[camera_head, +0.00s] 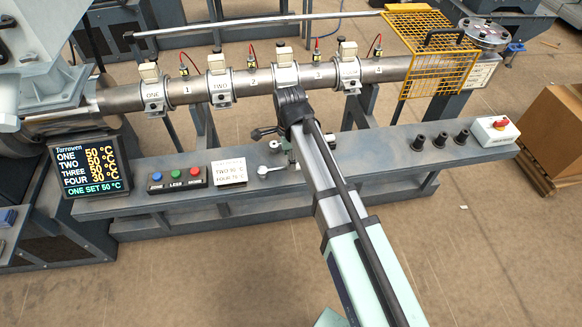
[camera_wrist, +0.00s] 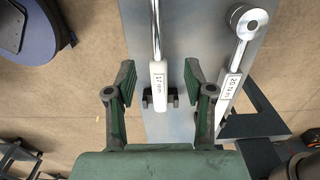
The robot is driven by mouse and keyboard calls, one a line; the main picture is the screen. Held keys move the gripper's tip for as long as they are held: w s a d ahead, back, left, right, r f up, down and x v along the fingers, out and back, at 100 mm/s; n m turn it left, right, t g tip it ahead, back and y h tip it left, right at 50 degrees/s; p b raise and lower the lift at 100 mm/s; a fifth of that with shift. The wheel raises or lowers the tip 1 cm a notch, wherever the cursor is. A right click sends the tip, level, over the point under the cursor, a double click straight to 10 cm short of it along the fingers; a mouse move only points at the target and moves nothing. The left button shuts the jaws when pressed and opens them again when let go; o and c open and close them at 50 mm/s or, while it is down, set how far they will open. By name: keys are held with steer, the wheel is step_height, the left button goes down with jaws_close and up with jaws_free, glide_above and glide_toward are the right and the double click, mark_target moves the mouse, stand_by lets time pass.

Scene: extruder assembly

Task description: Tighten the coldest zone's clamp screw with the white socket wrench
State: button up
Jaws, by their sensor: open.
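The display (camera_head: 89,168) lists zones ONE, TWO and THREE at what looks like 50 °C and FOUR at 30 °C, the lowest. The clamp band labelled FOUR (camera_head: 347,73) is the rightmost on the barrel; its screw is too small to make out. A wrench with a white handle marked 17 mm (camera_wrist: 158,76) lies between my gripper's fingers (camera_wrist: 158,70), which are open with a gap on each side. A second wrench, marked 20 N m (camera_wrist: 230,88), with a round head, lies to the right, outside the fingers.
The bench (camera_head: 330,185) carries a button box (camera_head: 178,178), a card (camera_head: 229,173), several black sockets (camera_head: 440,138) and a red-button box (camera_head: 495,130). A yellow cage (camera_head: 425,55) covers the barrel's right end. Bands ONE, TWO and THREE (camera_head: 287,75) stand along the barrel.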

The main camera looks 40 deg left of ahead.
steer(key=shift+d+f, duration=0.2)
steer(key=shift+f, duration=2.4)
jaws_close()
